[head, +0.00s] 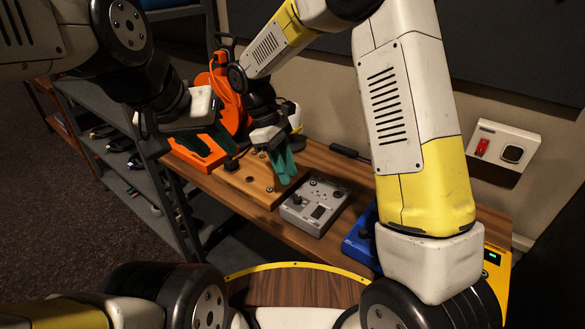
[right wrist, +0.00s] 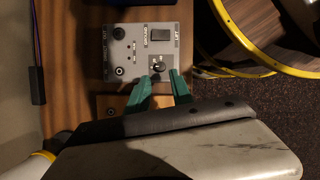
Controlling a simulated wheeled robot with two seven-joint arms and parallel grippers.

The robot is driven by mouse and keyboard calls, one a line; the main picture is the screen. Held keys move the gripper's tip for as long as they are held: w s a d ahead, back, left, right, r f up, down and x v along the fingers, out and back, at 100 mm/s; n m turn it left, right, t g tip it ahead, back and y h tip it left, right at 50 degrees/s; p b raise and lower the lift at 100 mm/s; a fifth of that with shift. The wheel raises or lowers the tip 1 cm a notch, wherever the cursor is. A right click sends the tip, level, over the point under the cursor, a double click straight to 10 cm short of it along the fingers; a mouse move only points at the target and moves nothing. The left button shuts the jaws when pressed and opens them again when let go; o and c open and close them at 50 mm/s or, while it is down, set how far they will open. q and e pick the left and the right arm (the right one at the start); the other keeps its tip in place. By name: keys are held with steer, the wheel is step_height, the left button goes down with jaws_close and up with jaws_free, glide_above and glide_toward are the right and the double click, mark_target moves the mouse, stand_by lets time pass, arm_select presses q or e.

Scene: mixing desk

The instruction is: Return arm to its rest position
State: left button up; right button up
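My right arm arches over from the right in the head view. Its gripper (head: 284,168) points down with green fingers above the wooden board (head: 237,184) near the grey control box (head: 315,206). In the right wrist view the fingers (right wrist: 159,76) are apart with nothing held between them. Their tips appear over the edge of the grey box (right wrist: 125,52), near its black knob (right wrist: 158,67). My left gripper (head: 222,140) has dark fingers in shadow at the upper left, before the orange device; its opening is unclear.
An orange device (head: 198,152) stands at the bench's far left. A blue box (head: 361,240) and a yellow unit (head: 495,268) stand to the right, partly behind my right arm. A wall box with a red switch (head: 505,150) hangs at right. Grey shelves (head: 110,165) stand left.

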steer(key=shift+w+a+r, duration=0.1)
steer(key=shift+a+r, duration=0.05)
steer(key=shift+r, duration=0.35)
steer(key=s+d+r+m+t+y, duration=0.3)
steer(key=s+d+r+m+y, duration=0.15)
steer(key=d+r, duration=0.55)
steer(key=s+d+r+m+t+y, duration=0.1)
steer(key=s+d+r+m+t, duration=0.1)
steer(key=s+d+m, duration=0.1)
steer(key=s+d+r+m+t, duration=0.3)
steer(key=s+d+m, duration=0.1)
steer(key=s, duration=0.3)
steer(key=shift+s+r+m+y, duration=0.35)
steer(key=shift+s+m, duration=0.05)
steer(key=shift+m, duration=0.25)
